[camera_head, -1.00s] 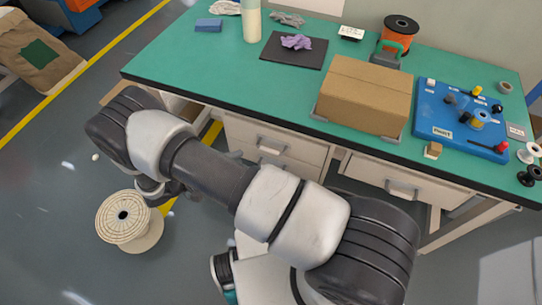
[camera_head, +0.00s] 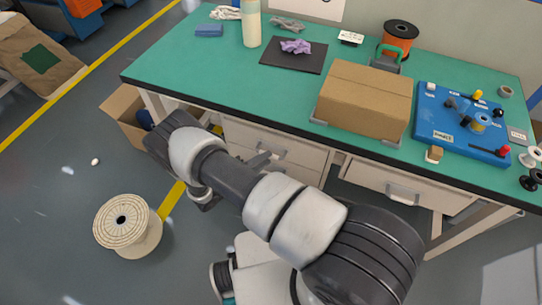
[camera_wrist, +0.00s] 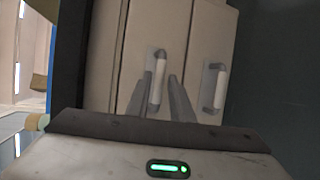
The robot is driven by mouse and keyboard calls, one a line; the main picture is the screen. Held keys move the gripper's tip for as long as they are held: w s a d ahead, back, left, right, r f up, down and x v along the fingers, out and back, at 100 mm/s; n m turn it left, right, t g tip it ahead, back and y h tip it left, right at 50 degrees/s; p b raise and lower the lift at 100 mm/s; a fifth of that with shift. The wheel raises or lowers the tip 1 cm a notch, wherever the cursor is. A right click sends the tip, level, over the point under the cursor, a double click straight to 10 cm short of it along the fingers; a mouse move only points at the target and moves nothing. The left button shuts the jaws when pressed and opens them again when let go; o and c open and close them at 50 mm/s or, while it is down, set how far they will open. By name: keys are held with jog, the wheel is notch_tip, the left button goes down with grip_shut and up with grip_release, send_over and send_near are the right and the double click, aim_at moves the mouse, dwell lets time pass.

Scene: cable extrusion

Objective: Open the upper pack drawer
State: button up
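The upper pack drawer (camera_head: 240,131) is a beige front under the workbench, closed, with a grey bar handle. In the wrist view the picture is turned sideways, and the upper drawer (camera_wrist: 150,35) is the left panel, with its pale handle (camera_wrist: 158,80) upright. The lower drawer (camera_wrist: 207,40) is the right panel, with its own handle (camera_wrist: 216,90). My gripper (camera_wrist: 159,92) is open, with one dark finger on each side of the upper handle's line. Contact with the handle cannot be told. My arm hides most of the gripper in the head view.
The green workbench (camera_head: 200,70) overhangs the drawers. A cardboard box (camera_head: 365,95) and a blue board (camera_head: 435,125) stand on it. An open carton (camera_head: 122,105) sits under its left end. A cable spool (camera_head: 125,225) stands on the floor at left.

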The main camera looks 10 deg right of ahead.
jog(key=shift+x, duration=1.95)
grip_shut()
